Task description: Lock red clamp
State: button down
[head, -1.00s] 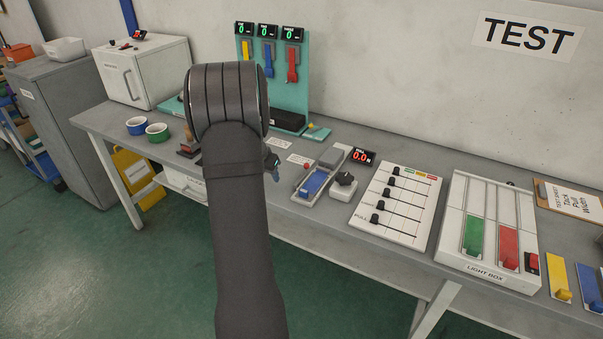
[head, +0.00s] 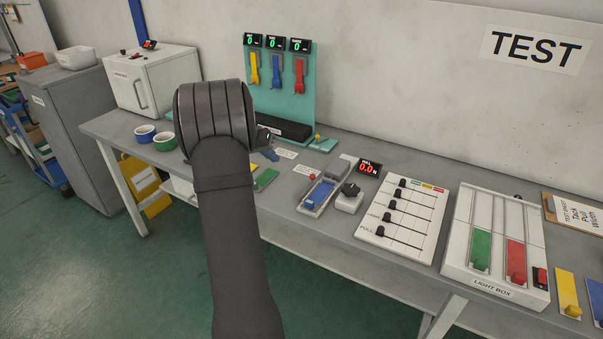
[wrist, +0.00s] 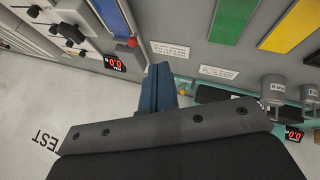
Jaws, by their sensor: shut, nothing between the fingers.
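The red clamp (head: 299,73) hangs below the right-hand green-lit display on the upright teal board (head: 310,100), right of the blue and yellow clamps. My gripper (head: 269,146) is mostly hidden behind my arm; its fingers show just right of the wrist, low in front of the board and apart from the red clamp. In the wrist view the blue-grey fingers (wrist: 160,85) are together with nothing held. The red clamp cannot be made out in the wrist view. Whether its lever is locked is too small to tell.
The blue clamp (head: 275,68) and yellow clamp (head: 254,68) hang close beside the red one. A black block (head: 285,128) lies at the board's foot. A puller with a blue slide (head: 322,195), a slider panel (head: 403,218) and a light box (head: 495,240) stand to the right.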

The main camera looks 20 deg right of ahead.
jog(key=shift+r, duration=0.1)
jog(key=x, duration=0.9)
jog(key=shift+d+f, duration=0.15)
jog(key=shift+f, duration=0.1)
jog(key=d, duration=0.1)
jog(key=s+d, duration=0.1)
jog(key=d, duration=0.1)
jog(key=shift+s+f, duration=0.15)
jog(key=shift+s, duration=0.05)
jog(key=shift+s+d, duration=0.2)
jog(key=shift+d, duration=0.25)
